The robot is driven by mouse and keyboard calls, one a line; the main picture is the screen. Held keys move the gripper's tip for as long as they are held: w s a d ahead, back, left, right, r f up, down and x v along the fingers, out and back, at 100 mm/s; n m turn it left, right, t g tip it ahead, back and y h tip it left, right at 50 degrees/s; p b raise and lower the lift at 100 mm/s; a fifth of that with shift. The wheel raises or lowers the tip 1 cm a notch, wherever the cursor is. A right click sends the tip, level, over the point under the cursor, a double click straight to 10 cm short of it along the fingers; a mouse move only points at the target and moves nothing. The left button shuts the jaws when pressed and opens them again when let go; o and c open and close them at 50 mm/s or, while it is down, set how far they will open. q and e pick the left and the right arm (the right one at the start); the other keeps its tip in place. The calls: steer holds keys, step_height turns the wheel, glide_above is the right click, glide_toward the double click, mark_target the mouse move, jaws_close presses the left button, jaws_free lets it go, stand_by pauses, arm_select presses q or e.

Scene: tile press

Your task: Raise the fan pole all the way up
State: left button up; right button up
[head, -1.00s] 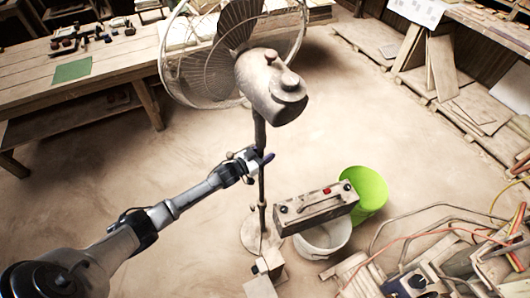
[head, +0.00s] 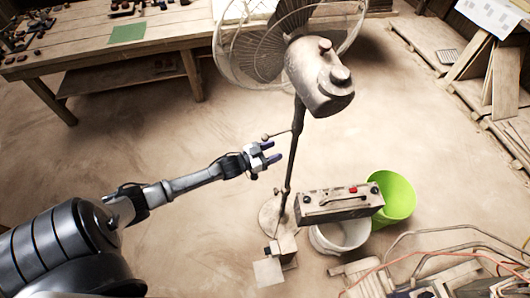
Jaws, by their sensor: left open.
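The standing fan has a wire-caged head and a beige motor housing (head: 320,76) at the top centre. Its dark, thin fan pole (head: 293,150) runs down, slightly tilted in the picture, to a round pale base (head: 272,212) on the floor. A short side rod with a small round knob (head: 266,137) sticks out to the left from the upper pole. My left gripper (head: 271,152) is open and empty. It is just left of the pole and below the knob, its fingers pointing right, with a small gap to the pole in the picture. My right gripper is out of view.
A grey box with a red switch (head: 338,204) is right of the pole, above a white bucket (head: 342,238) and beside a green bucket (head: 398,196). A workbench (head: 100,55) stands at the back left. Tubes and cables fill the lower right. Left floor is clear.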

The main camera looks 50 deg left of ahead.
arm_select(q)
steer(key=shift+v, duration=1.55)
